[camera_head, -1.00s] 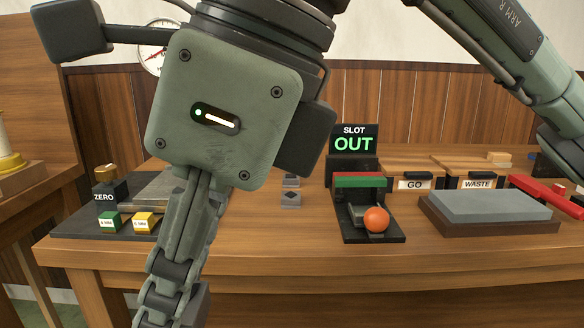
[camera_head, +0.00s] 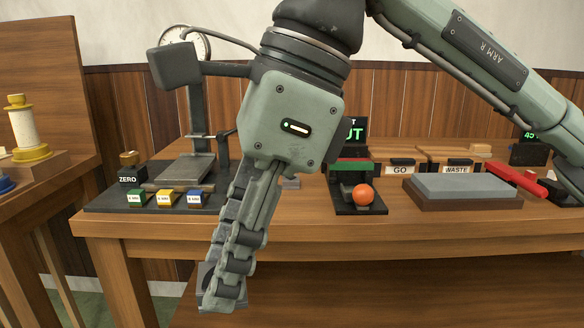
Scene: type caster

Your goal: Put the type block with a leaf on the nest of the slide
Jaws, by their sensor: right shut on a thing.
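My right gripper (camera_head: 224,290) hangs in front of the table's front edge, left of centre, fingers pointing down. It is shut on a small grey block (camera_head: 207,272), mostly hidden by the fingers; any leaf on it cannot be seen. The black slide (camera_head: 372,209) with an orange ball knob (camera_head: 363,195) stands to the right, below the green and red bar (camera_head: 352,166) of the slot unit. The slide's nest cannot be made out clearly. Another small grey block (camera_head: 291,183) sits on the table, partly hidden behind my gripper. My left gripper is not in view.
A scale with a ZERO block (camera_head: 130,178) and green, yellow and blue cubes (camera_head: 166,198) is at the left. GO (camera_head: 401,169) and WASTE (camera_head: 457,169) boxes, a grey stone slab (camera_head: 465,188) and a red tool (camera_head: 515,179) are at the right.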

